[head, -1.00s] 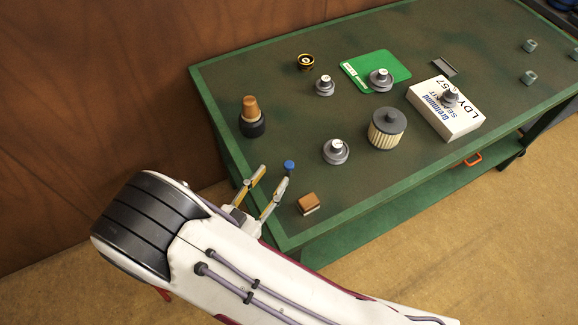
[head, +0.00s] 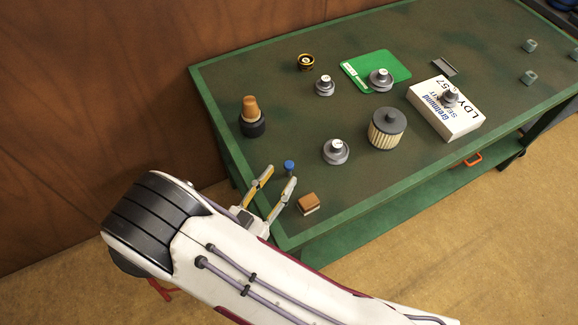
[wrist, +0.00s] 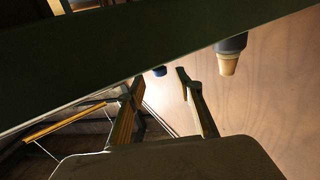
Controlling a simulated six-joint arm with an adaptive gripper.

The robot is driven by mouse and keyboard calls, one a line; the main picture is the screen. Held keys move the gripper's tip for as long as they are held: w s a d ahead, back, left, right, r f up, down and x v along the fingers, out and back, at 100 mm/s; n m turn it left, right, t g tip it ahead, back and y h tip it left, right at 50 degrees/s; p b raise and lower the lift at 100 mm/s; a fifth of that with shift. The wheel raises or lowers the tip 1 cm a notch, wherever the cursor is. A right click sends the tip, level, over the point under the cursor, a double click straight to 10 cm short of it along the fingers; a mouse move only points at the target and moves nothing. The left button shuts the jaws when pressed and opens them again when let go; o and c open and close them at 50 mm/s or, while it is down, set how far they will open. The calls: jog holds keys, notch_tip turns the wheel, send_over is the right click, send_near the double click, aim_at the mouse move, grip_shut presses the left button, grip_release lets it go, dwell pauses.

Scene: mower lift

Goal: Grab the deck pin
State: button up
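A small blue-topped piece, which looks like the deck pin, stands upright near the near-left corner of the green bench in the head view (head: 289,166). In the wrist view its blue part (wrist: 160,71) shows at the bench edge, between the two fingertips in the picture. My gripper (head: 280,176) is open and empty, with its yellow-sided fingers at the bench's left end, pointing at the pin. The fingertips look just short of the pin; I cannot tell the exact gap. The gripper also shows in the wrist view (wrist: 160,77).
A brown-and-tan block (head: 309,203) lies right of the fingers. A dark cup with a tan top (head: 252,124) stands behind them. A grey knob (head: 336,151) and a ribbed filter (head: 387,128) stand to the right. The wooden wall (head: 90,90) is close on the left.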

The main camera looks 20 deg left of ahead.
aim_at(286, 168)
jog(key=shift+w, duration=0.3)
jog(key=shift+x, duration=2.5)
jog(key=shift+r, duration=0.15)
grip_shut()
